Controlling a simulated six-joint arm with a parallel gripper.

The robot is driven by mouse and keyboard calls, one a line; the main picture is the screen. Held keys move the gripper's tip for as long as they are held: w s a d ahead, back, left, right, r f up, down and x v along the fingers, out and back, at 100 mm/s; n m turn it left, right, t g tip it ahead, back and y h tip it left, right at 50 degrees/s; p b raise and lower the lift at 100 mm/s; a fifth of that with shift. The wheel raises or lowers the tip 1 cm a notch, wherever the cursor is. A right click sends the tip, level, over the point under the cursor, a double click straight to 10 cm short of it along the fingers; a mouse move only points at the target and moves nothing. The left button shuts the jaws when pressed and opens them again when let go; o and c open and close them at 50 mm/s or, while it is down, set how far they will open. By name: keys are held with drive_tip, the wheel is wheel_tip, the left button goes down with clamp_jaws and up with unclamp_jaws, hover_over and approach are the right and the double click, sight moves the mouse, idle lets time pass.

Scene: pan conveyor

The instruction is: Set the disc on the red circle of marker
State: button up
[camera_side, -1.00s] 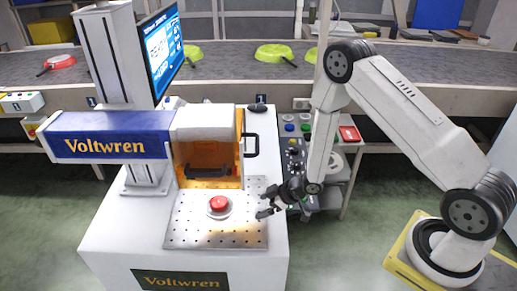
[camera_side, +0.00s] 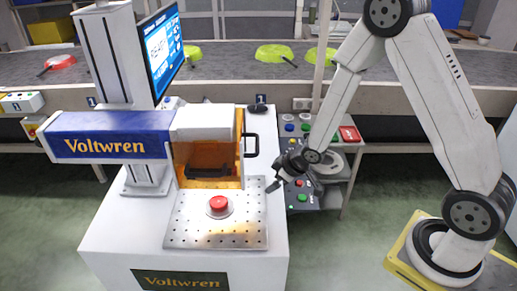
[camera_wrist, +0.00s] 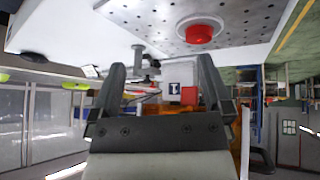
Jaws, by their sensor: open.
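A red round piece (camera_side: 218,203) sits on a pale round base (camera_side: 209,213) on the perforated plate (camera_side: 184,234) of the Voltwren marker (camera_side: 110,140). It also shows at the top of the wrist view (camera_wrist: 199,34). I cannot tell whether the pale base or the red piece is the disc. No separate red circle is visible.
The marker's orange enclosure (camera_side: 208,158) and black handle (camera_side: 250,145) stand behind the plate. A button panel (camera_side: 304,190) is right of the machine. A conveyor (camera_side: 230,68) with green pans (camera_side: 274,53) and a red pan (camera_side: 60,63) runs behind.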

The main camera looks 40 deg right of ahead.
drive_tip(key=s+a+r+m+g+h, duration=0.1)
drive_tip(key=s+r+m+g, duration=0.2)
drive_tip(key=s+r, duration=0.8)
drive_tip(key=s+m, duration=0.1)
drive_tip(key=s, duration=0.2)
drive_tip(key=shift+a+g, duration=0.2)
drive_tip(key=shift+g, duration=0.2)
drive_tip(key=shift+r, duration=0.1)
